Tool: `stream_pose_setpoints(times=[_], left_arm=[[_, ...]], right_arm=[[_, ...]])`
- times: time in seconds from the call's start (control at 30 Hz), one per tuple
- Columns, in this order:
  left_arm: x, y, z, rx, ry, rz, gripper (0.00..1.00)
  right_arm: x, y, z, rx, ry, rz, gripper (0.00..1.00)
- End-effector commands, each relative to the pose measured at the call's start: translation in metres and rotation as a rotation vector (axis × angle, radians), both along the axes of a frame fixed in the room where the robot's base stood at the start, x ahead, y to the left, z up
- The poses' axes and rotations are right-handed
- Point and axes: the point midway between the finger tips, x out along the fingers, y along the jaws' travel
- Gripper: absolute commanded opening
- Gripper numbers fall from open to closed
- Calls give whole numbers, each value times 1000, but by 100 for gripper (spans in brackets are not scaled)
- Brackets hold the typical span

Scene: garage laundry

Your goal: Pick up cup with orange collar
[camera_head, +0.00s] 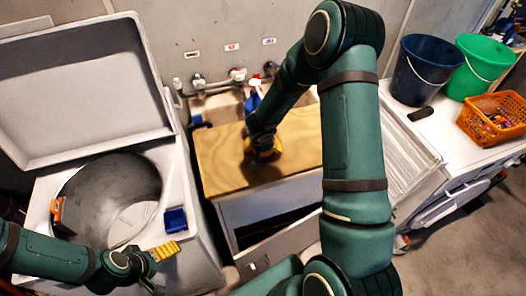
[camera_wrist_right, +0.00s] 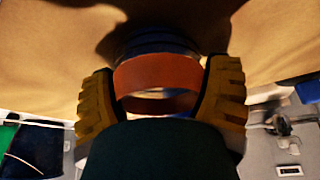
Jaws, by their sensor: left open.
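The cup with the orange collar (camera_wrist_right: 157,72) shows in the right wrist view, with a dark blue body above and inside the collar. My right gripper (camera_wrist_right: 162,95) has one yellow finger on each side of the collar, very close to it; whether they press on it is unclear. In the head view my right gripper (camera_head: 264,149) is low over the wooden board (camera_head: 225,165), and the cup is mostly hidden by it. My left gripper (camera_head: 160,254) is open and empty beside the washer, away from the cup.
An open top-loading washer (camera_head: 185,150) stands at left, with a blue box (camera_head: 175,220) on its rim. A spray bottle (camera_head: 253,98) and taps (camera_head: 238,75) are behind the board. Buckets (camera_head: 418,70) and an orange basket (camera_head: 490,122) stand at right.

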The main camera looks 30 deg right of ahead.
Motion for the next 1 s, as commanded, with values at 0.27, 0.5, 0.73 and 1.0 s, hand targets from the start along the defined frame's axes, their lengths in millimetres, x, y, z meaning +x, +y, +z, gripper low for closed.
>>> stream_pose_setpoints(times=[0.27, 0.5, 0.73, 1.0], left_arm=[[0, 0, 0, 0, 0, 0, 100], [0, 0, 1, 0, 0, 0, 100], [0, 1, 14, -2, 0, 1, 100], [0, 1, 12, -2, 0, -2, 100]], right_arm=[[0, 0, 0, 0, 0, 0, 44], [0, 0, 2, 0, 0, 0, 44], [0, 0, 22, 0, -1, 1, 44], [-20, 15, 33, 1, 2, 4, 44]])
